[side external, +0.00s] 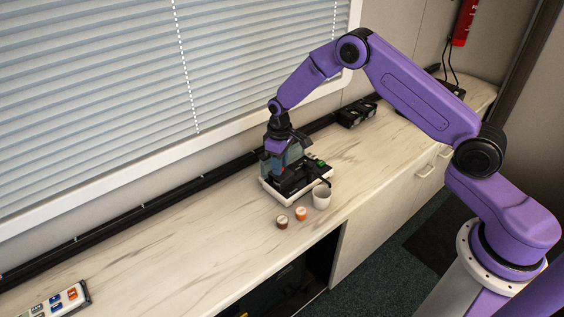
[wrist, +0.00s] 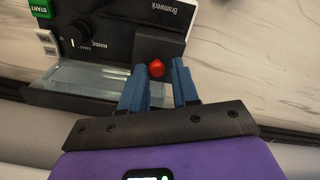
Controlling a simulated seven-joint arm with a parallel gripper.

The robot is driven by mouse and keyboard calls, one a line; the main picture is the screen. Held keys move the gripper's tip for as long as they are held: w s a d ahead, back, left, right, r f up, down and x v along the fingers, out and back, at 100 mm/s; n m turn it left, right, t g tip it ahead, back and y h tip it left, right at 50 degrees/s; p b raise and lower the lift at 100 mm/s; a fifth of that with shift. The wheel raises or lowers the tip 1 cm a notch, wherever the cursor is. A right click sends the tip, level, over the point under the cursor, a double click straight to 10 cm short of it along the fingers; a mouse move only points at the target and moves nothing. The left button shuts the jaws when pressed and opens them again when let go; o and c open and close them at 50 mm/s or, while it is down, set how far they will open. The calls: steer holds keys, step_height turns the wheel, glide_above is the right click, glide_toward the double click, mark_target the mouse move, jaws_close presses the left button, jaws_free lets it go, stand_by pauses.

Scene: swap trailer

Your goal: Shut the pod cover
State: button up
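The dark coffee machine (side external: 293,182) stands on a white-edged base on the counter, partly hidden by my gripper (side external: 281,150). In the wrist view its front panel (wrist: 97,38) shows a green START button and a RINSE knob. A small red ball knob (wrist: 157,68) sits at the machine's edge, by a black block with white lettering. My gripper (wrist: 159,74) has blue fingers standing apart, with the red knob between or just beyond their tips. I cannot tell whether they touch it. A clear panel (wrist: 90,85) lies beside the left finger. Which part is the pod cover, and how far open it is, is unclear.
A white cup (side external: 321,196), a brown pod (side external: 282,222) and an orange pod (side external: 301,213) stand in front of the machine. A black object (side external: 357,113) lies behind it to the right. A switch panel (side external: 62,301) is at lower left.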

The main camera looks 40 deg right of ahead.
steer(key=shift+o, duration=0.4)
steer(key=shift+r, duration=0.2)
step_height(320, 180, up, 17)
stand_by(0.3)
